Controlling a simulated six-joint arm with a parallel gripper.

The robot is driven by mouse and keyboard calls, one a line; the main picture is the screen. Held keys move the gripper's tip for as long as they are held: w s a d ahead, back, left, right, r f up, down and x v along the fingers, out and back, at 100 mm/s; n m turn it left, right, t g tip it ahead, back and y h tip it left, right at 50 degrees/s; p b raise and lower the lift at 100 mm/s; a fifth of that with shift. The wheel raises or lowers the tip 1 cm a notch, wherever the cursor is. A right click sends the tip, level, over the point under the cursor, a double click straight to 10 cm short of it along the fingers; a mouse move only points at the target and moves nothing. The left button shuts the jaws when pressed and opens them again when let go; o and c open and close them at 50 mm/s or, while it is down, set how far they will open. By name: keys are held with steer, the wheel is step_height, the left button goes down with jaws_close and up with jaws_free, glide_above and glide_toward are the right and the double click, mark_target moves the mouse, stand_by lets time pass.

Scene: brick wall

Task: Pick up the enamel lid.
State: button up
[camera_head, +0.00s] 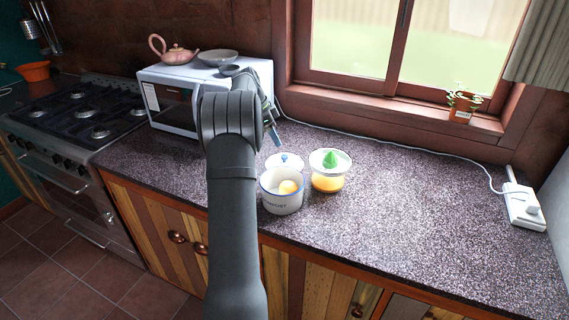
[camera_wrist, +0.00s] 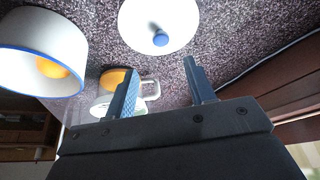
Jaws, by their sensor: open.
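The enamel lid (camera_head: 285,159) is white with a blue knob and lies on the speckled counter just behind the enamel pot (camera_head: 281,205). In the wrist view the lid (camera_wrist: 178,18) is at the top centre, cut by the frame edge, knob facing the camera. My gripper (camera_head: 274,139) is above the counter, up and left of the lid in the head view, partly hidden by my arm. In the wrist view my gripper (camera_wrist: 159,66) is open and empty, its fingers apart, with the lid beyond the fingertips and not touching them.
The white pot holds a yellow round thing (camera_head: 289,187). A citrus juicer (camera_head: 330,172) with a green cone stands right of the lid. A microwave (camera_head: 172,107) with a teapot (camera_head: 175,53) and bowl stands behind left. The counter's right side is clear, except for a cable and socket block (camera_head: 523,207).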

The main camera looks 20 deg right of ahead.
mark_target(284, 156)
steer(key=x, duration=0.9)
steer(key=shift+w+a, duration=0.2)
steer(key=shift+a, duration=0.1)
steer(key=shift+c, duration=0.4)
jaws_close()
